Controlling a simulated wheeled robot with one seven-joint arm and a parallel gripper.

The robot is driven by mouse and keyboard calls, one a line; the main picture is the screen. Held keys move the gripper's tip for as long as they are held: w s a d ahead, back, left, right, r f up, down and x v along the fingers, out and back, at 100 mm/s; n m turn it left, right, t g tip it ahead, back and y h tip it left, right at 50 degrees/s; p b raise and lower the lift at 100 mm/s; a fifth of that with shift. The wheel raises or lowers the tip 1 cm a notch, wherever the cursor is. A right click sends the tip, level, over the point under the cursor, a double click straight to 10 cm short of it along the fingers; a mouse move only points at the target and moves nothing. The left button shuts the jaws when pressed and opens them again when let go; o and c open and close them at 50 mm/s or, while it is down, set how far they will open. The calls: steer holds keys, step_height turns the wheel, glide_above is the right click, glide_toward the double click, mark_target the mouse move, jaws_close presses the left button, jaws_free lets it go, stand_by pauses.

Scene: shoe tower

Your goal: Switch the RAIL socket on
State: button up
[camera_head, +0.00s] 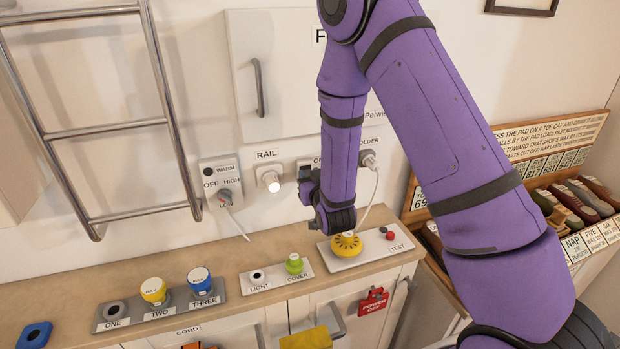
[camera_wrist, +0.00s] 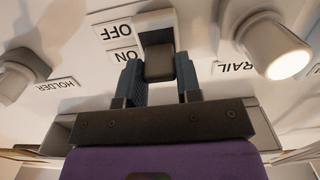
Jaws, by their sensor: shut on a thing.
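The RAIL label (camera_head: 267,154) is on the white wall above a round fitting (camera_head: 270,181) with a bright white face. In the wrist view, which is upside down, the fitting (camera_wrist: 275,46) is beside the RAIL label (camera_wrist: 234,68). A dark switch lever (camera_wrist: 160,62) stands out of a light plate next to the OFF label (camera_wrist: 115,32) and ON label (camera_wrist: 125,55). My gripper (camera_wrist: 160,78) is shut on this lever, one finger at each side. The lever appears level with ON, but its exact setting is unclear. In the head view my gripper (camera_head: 306,186) hides most of the switch.
A metal ladder (camera_head: 118,130) stands at left.

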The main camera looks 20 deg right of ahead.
steer(key=shift+w+r+g, duration=0.15)
steer(key=shift+r+g, duration=0.25)
steer(key=shift+g, duration=0.55)
steer(key=shift+w+r+g, duration=0.1)
steer(key=shift+r+g, duration=0.25)
steer(key=shift+g, duration=0.6)
steer(key=o, duration=0.9)
steer(key=shift+s, duration=0.1)
